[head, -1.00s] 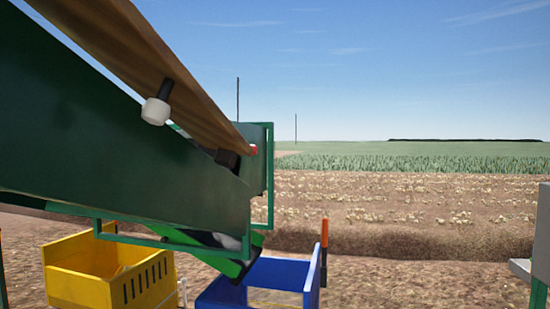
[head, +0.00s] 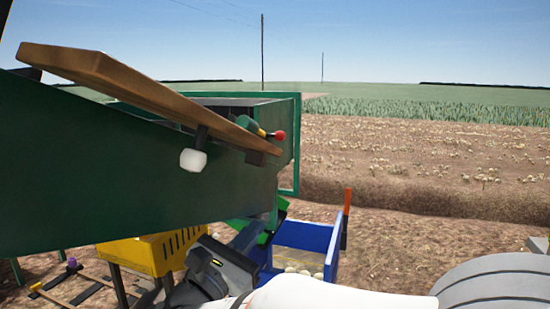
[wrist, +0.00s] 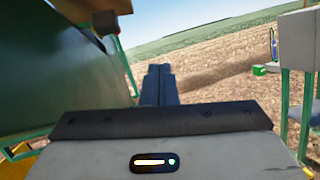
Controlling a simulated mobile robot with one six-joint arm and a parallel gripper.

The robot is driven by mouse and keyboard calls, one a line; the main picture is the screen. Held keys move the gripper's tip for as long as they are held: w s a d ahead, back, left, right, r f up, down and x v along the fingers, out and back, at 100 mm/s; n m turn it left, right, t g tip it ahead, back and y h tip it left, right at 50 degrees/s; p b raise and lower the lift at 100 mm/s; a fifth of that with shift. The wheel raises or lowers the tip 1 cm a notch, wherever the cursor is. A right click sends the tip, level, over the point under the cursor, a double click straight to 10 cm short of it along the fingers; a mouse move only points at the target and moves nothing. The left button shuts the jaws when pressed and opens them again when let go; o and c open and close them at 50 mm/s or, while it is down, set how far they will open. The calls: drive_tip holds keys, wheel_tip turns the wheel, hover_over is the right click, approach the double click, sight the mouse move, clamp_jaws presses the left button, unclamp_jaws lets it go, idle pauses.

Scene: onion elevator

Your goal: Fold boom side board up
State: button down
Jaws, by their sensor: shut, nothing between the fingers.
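The boom side board (head: 130,88) is a long brown wooden plank along the top edge of the green boom (head: 130,180) in the head view. It slopes down to the right and stands out from the boom. A white knob (head: 193,160) hangs on a dark stem below it. A red-tipped part (head: 279,135) shows near its right end. My gripper (wrist: 160,70) is shut and empty in the wrist view, its dark fingers together, with the green boom wall to its left.
A yellow crate (head: 150,254) and a blue crate (head: 303,238) with onions stand below the boom. An orange-tipped post (head: 347,202) rises beside the blue crate. Open field lies beyond, to the right.

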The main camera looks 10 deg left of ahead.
drive_tip(key=s+a+r+n+t+y, duration=0.1)
drive_tip(key=s+a+r+t+y, duration=0.1)
drive_tip(key=a, duration=0.2)
drive_tip(key=s+r+p+x, duration=0.1)
drive_tip(key=r+p+x, duration=0.1)
drive_tip(key=x, duration=1.1)
drive_tip(key=shift+s+d+r+n+p, duration=0.25)
drive_tip(key=shift+r+n+p, duration=0.1)
drive_tip(key=shift+p, duration=0.25)
